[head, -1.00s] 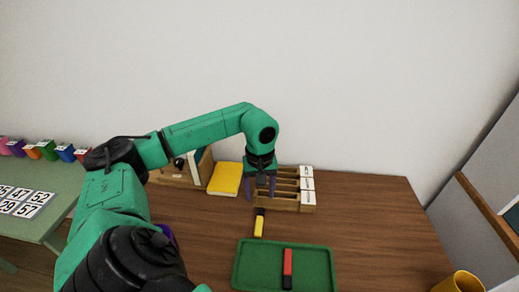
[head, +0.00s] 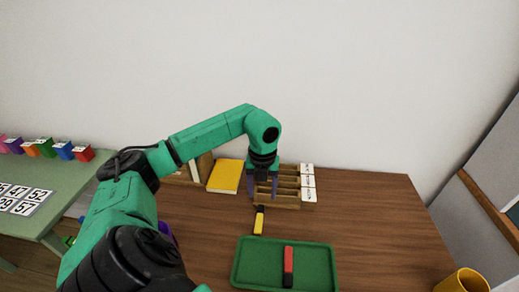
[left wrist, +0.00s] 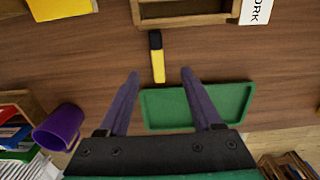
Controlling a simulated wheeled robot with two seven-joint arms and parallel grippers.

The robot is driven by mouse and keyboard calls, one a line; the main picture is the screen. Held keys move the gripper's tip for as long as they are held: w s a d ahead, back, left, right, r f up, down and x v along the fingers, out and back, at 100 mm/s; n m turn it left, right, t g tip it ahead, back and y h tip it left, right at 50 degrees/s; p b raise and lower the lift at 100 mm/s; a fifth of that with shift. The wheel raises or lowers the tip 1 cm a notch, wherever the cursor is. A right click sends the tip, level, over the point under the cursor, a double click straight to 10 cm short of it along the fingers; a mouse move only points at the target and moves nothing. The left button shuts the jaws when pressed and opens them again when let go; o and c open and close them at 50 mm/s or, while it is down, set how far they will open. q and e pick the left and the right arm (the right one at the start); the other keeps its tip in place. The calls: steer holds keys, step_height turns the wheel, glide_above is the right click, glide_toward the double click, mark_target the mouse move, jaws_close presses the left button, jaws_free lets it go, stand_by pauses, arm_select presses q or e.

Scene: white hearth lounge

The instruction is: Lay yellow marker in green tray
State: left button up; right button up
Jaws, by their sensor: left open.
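The yellow marker (head: 259,222) with a black cap lies on the wooden table just behind the green tray. It also shows in the left wrist view (left wrist: 158,64), ahead of the fingertips and roughly between them. The green tray (head: 243,264) holds a red marker (head: 288,262) with a black end. In the left wrist view the tray (left wrist: 235,100) is partly hidden by my fingers. My left gripper (head: 262,194) is open and empty, pointing down above the table near the marker; it also shows in the left wrist view (left wrist: 160,72). My right gripper is not in view.
A wooden sorter (head: 280,201) with labelled slots stands behind the marker. A yellow book (head: 225,177) lies to its left. A yellow mug (head: 462,281) stands at the front right. A purple mug (left wrist: 62,124) shows at left in the wrist view. The table's right side is clear.

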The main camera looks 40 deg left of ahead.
mark_target(260, 213)
arm_select(q)
steer(key=f, duration=0.3)
steer(key=f+p, duration=0.1)
steer(key=f, duration=0.2)
steer(key=f+p, duration=0.1)
steer(key=f, duration=0.2)
steer(key=shift+s+a+f, duration=0.15)
steer(key=shift+a+f, duration=0.05)
steer(key=shift+a, duration=0.1)
steer(key=shift+f, duration=0.45)
jaws_close()
